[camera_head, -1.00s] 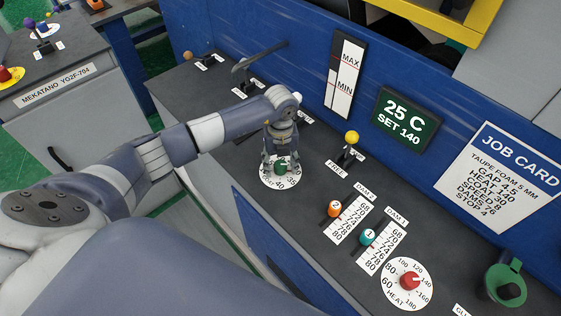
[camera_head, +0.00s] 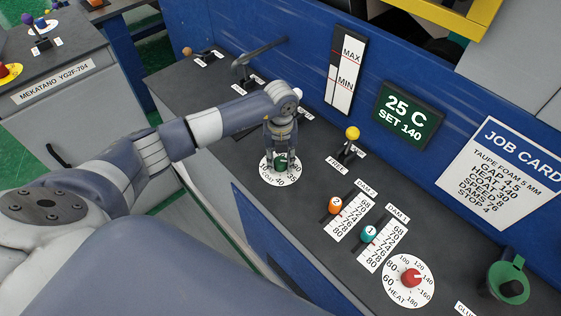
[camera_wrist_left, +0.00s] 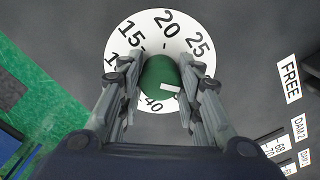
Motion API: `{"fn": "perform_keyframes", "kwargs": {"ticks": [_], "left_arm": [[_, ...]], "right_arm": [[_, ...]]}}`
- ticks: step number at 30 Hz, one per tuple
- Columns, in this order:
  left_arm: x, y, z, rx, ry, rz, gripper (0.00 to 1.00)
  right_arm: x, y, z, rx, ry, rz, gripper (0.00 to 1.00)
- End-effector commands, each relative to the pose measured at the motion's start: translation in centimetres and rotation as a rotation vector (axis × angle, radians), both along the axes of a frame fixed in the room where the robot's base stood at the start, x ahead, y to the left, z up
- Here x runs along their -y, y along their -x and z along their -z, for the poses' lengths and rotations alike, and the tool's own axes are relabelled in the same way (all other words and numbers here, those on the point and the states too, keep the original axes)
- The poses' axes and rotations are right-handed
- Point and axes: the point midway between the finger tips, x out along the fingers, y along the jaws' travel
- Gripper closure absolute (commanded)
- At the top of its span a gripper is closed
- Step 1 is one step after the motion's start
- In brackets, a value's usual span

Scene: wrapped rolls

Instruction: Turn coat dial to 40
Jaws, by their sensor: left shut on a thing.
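The coat dial is a white disc (camera_head: 267,176) with a green knob (camera_head: 281,164) on the dark console top. My left gripper (camera_head: 281,158) points down over it and is shut on the knob. In the left wrist view the green knob (camera_wrist_left: 162,85) sits between the two fingers (camera_wrist_left: 165,95). The numbers 15, 20 and 25 show on the far side of the disc (camera_wrist_left: 150,35), and 40 shows near the bottom. My right gripper is not in view.
Right of the dial are a yellow-knobbed lever (camera_head: 352,133), the orange dam 2 slider (camera_head: 335,204), the teal dam 1 slider (camera_head: 370,233) and the red heat knob (camera_head: 411,278). A grey-handled lever (camera_head: 258,62) stands behind my arm. The blue panel (camera_head: 300,50) rises behind.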

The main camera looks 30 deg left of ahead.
Motion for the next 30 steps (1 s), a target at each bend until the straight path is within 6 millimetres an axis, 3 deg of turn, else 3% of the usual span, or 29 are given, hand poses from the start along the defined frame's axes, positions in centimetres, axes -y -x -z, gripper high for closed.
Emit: {"fn": "perform_keyframes", "kwargs": {"ticks": [30], "left_arm": [[-0.1,-0.1,0.5,0.003,-0.003,0.93,0.92]], "right_arm": [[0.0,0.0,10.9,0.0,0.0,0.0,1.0]]}}
